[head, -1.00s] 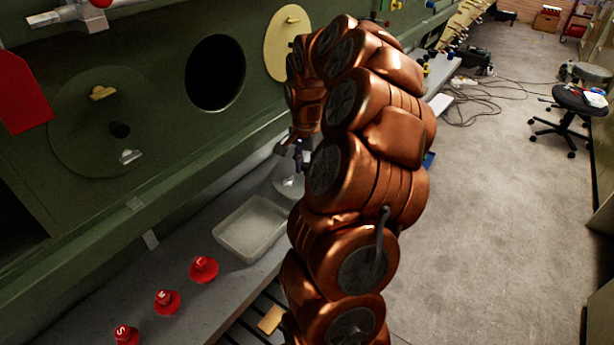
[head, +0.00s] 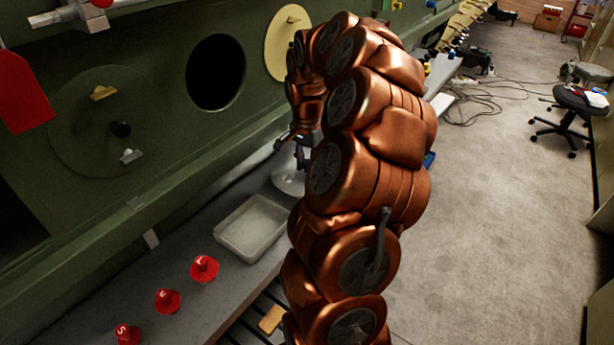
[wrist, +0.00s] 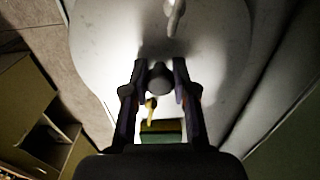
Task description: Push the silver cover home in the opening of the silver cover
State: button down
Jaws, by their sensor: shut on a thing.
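The silver cover (wrist: 105,40) fills the upper middle of the wrist view as a large pale disc. Its dark knob (wrist: 160,78) is between the fingers of my gripper (wrist: 159,72), which is shut on it. A pale handle (wrist: 175,15) stands on the disc further up. In the head view part of the cover (head: 288,182) shows low by the bench, beside my gripper (head: 300,150), with the rest hidden behind my arm. A dark round opening (head: 215,72) is in the green panel, up and left of the cover. I cannot tell whether it belongs to this cover.
A green round cover (head: 75,135) sits in the panel at left, and a cream disc (head: 280,55) is at the top. The bench (head: 185,315) bears a tray (head: 222,243) and several red knobs (head: 204,268). Open floor (head: 480,230) lies right.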

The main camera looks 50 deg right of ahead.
jog(key=shift+r, duration=1.1)
jog(key=shift+r+b, duration=0.35)
jog(key=shift+r, duration=1.1)
